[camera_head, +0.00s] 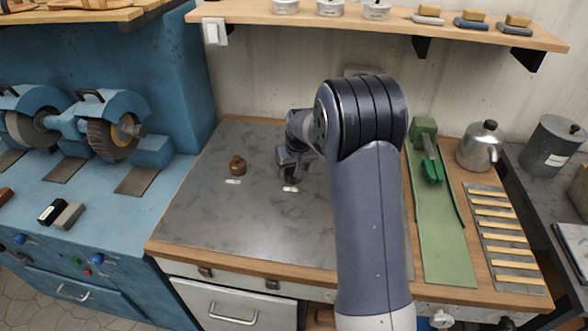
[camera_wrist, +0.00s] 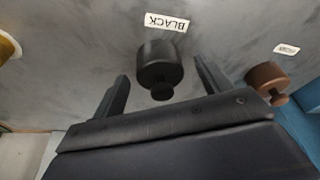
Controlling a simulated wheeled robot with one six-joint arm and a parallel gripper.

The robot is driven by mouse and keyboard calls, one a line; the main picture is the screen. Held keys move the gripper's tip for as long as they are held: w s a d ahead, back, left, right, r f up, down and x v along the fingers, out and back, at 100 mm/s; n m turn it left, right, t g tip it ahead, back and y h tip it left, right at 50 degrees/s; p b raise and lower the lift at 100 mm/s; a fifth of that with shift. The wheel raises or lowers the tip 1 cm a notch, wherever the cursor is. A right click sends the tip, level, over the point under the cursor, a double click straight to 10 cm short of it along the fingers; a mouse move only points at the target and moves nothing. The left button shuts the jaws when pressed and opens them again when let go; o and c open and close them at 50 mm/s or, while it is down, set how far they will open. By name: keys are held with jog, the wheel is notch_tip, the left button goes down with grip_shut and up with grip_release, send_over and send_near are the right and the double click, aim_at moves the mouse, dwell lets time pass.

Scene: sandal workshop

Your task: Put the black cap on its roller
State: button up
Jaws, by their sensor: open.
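A black piece, a wide cylinder with a narrower knob and probably the black cap (camera_wrist: 160,65), stands on the grey metal sheet in the wrist view, beside a white label reading BLACK (camera_wrist: 166,22). My gripper (camera_wrist: 161,70) is open, with one finger on each side of the black piece and a visible gap to each. In the head view my gripper (camera_head: 291,172) is low over the sheet, just behind its small white label (camera_head: 290,189). There I cannot tell the black piece from the dark gripper. I cannot make out the roller in either view.
A similar brown piece (camera_head: 237,167) stands left of my gripper; it also shows in the wrist view (camera_wrist: 268,77). A yellow-and-white round thing (camera_wrist: 9,46) is cut off at the wrist view's edge. The metal sheet (camera_head: 215,215) is clear in front.

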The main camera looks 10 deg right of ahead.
jog(key=b+v, duration=0.1)
jog(key=v, duration=0.9)
jog(key=shift+r, duration=0.25)
jog(key=shift+s, duration=0.1)
jog(key=p+x, duration=0.1)
jog(key=x, duration=0.9)
jog(key=shift+f, duration=0.15)
jog(key=shift+w+r+p, duration=0.2)
jog(key=shift+r+p, duration=0.05)
jog(key=shift+p, duration=0.3)
jog(key=shift+w+p+v, duration=0.2)
jog(key=shift+p+v, duration=0.35)
jog(key=shift+v, duration=0.25)
jog(key=shift+w+p+v, duration=0.15)
jog(key=shift+p+v, duration=0.35)
jog(key=shift+v, duration=0.3)
jog(key=shift+r, duration=0.1)
